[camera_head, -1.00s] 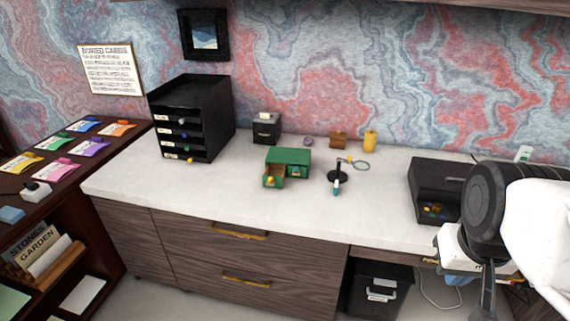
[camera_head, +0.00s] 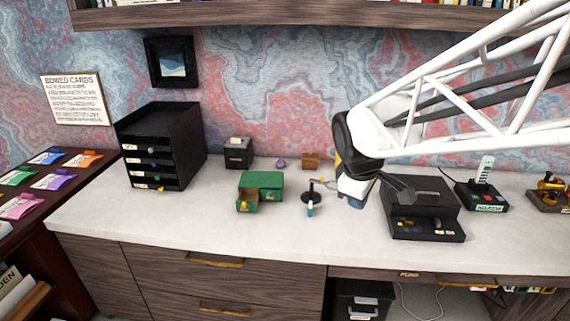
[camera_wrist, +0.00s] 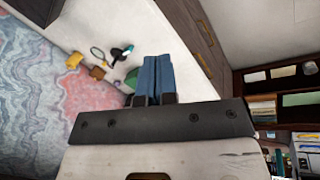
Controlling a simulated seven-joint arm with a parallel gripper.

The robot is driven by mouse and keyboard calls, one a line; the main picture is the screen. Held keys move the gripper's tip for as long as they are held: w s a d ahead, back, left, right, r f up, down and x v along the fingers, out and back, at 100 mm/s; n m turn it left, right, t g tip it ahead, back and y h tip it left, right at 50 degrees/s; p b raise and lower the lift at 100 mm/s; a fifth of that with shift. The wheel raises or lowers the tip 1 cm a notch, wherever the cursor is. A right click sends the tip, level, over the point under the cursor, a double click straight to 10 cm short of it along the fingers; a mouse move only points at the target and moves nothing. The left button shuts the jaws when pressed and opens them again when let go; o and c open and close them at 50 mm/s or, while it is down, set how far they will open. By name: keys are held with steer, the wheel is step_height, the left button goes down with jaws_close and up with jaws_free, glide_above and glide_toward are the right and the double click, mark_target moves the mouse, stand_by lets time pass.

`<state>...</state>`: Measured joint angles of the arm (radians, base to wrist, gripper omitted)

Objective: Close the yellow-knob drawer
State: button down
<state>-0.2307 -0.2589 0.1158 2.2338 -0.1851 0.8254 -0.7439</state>
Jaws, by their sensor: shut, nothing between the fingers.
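A small green drawer box (camera_head: 262,181) stands mid-desk. Its left drawer (camera_head: 245,207) sticks out at the front and shows a small yellowish knob; its right front is flush, also with a yellowish spot. A black drawer tower (camera_head: 170,135) stands further left; a yellow knob (camera_head: 161,189) shows at its lowest drawer, and I cannot tell how far that drawer is out. My gripper (camera_head: 356,203) is above the desk, right of the green box and apart from it. In the wrist view its blue fingers (camera_wrist: 155,78) are together and empty.
A black stand (camera_head: 311,196) with a teal-tipped part is between my gripper and the green box. A black console (camera_head: 425,212) is close on the right. A small black box (camera_head: 238,152) and a brown block (camera_head: 311,161) are behind. The front desk strip is clear.

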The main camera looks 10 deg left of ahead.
steer(key=w+a+f+n, duration=0.6)
steer(key=w+a+n, duration=0.1)
steer(key=a, duration=0.5)
steer(key=w+a+f+n+t, duration=0.1)
steer(key=w+a+f+n, duration=0.5)
steer(key=a, duration=0.7)
steer(key=w+a+f+n, duration=0.7)
steer(key=w+a, duration=0.3)
steer(key=a, duration=0.2)
steer(key=shift+a+n+t, duration=0.3)
steer(key=shift+a+n, duration=0.05)
steer(key=shift+n, duration=0.45)
steer(key=shift+w, duration=0.15)
glide_toward(243, 209)
steer(key=f, duration=0.1)
steer(key=s+f, duration=0.1)
steer(key=f, duration=0.1)
steer(key=s+f, duration=0.1)
steer(key=f, duration=0.1)
steer(key=shift+a+f, duration=0.1)
steer(key=shift+w+d, duration=0.15)
steer(key=shift+w, duration=0.8)
steer(key=shift+w+d, duration=0.2)
steer(key=shift+w, duration=0.75)
